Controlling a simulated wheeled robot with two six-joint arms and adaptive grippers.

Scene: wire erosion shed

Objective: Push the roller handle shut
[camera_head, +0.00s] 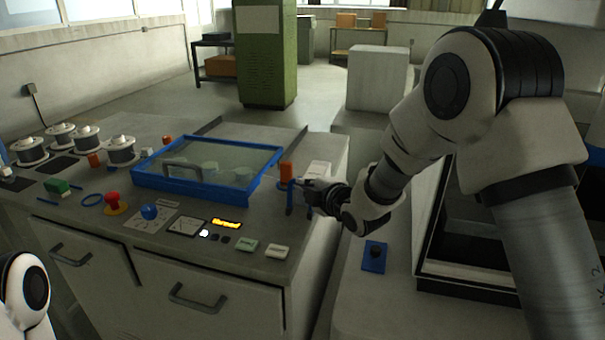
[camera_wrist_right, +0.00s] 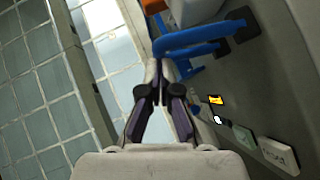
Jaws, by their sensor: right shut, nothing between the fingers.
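The roller handle appears to be the blue lever (camera_head: 290,198) under an orange block (camera_head: 286,170) at the right side of the bench. In the right wrist view blue bars (camera_wrist_right: 190,38) stick out from the bench, with orange parts beside them. My right gripper (camera_head: 304,186) is shut and empty, right beside the blue lever. In the right wrist view its closed fingertips (camera_wrist_right: 159,68) are close to the ends of the blue bars; I cannot tell whether they touch. My left gripper is out of view; only a white part of my left arm shows at lower left.
A blue-framed glass lid (camera_head: 207,165) lies on the bench left of the lever. A red button (camera_head: 112,198), a blue knob (camera_head: 150,212) and a lit display (camera_head: 226,223) are in front. Several wire spools (camera_head: 121,150) stand at left. A dark open tray (camera_head: 460,285) is at right.

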